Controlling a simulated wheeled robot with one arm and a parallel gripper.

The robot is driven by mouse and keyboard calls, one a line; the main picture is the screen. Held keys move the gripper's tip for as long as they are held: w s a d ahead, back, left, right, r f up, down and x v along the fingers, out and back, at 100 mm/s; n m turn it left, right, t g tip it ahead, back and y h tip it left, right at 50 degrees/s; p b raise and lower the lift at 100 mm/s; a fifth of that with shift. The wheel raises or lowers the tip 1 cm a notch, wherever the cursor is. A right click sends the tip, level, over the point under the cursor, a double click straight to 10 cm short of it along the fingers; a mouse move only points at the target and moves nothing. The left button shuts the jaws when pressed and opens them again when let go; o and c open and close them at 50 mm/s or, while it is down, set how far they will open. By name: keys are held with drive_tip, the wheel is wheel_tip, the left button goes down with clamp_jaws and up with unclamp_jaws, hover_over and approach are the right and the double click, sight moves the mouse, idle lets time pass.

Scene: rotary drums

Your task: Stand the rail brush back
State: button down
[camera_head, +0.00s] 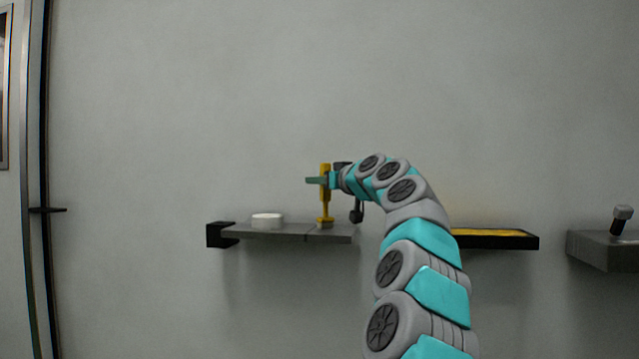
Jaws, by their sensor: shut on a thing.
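The rail brush (325,198) looks like a yellow upright tool with a wider foot. It stands upright at the right part of a grey wall shelf (285,235). Its foot is at the shelf top; whether it touches cannot be told for sure. My gripper (322,181) reaches in from the right and is shut on the upper part of the yellow brush. The far finger and the exact grip are partly hidden by the brush and the hand.
A white round piece (267,220) sits on the shelf's left part. A black bracket (221,235) is at the shelf's left end. Right of my arm are a black tray with yellow inside (495,238) and a grey block (605,249) with a dark knob (621,217).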

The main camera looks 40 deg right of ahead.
idle(0.3)
drive_tip(key=shift+f, duration=0.2)
drive_tip(key=c, duration=0.6)
unclamp_jaws()
drive_tip(key=shift+r, duration=0.1)
drive_tip(key=s+b, duration=0.2)
drive_tip(key=s, duration=1)
drive_tip(key=shift+a+r, duration=0.25)
drive_tip(key=shift+a, duration=0.15)
